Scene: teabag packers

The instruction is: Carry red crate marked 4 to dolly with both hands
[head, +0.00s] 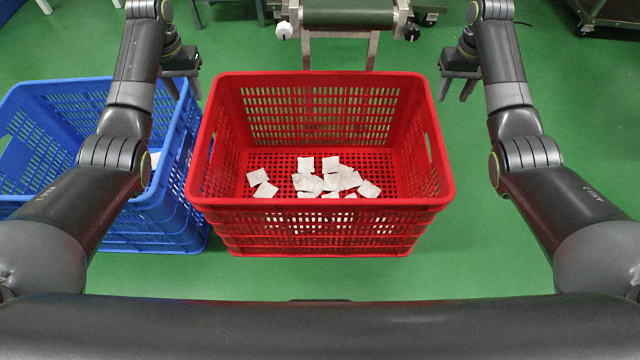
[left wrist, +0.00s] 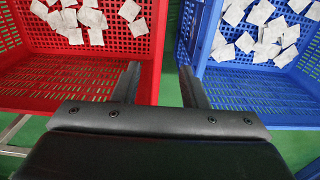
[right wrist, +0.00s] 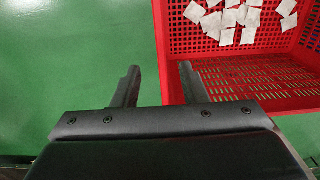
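The red crate (head: 320,222) stands in the middle of the head view with several white teabags (head: 335,182) on its floor. No number 4 is readable on it. My left gripper (head: 184,90) is open and empty near the crate's far left corner, above the gap between the red and blue crates. In the left wrist view its fingers (left wrist: 160,85) spread over the red crate's side wall and the gap. My right gripper (head: 455,90) is open and empty just right of the far right corner. In the right wrist view, the crate's side edge shows between its fingers (right wrist: 158,85).
A blue crate (head: 160,225) with teabags stands close at the left of the red one. A conveyor (head: 347,14) stands behind the red crate. A wheeled cart (head: 608,14) shows at the top right; I cannot tell if it is the dolly. Green floor at the right is clear.

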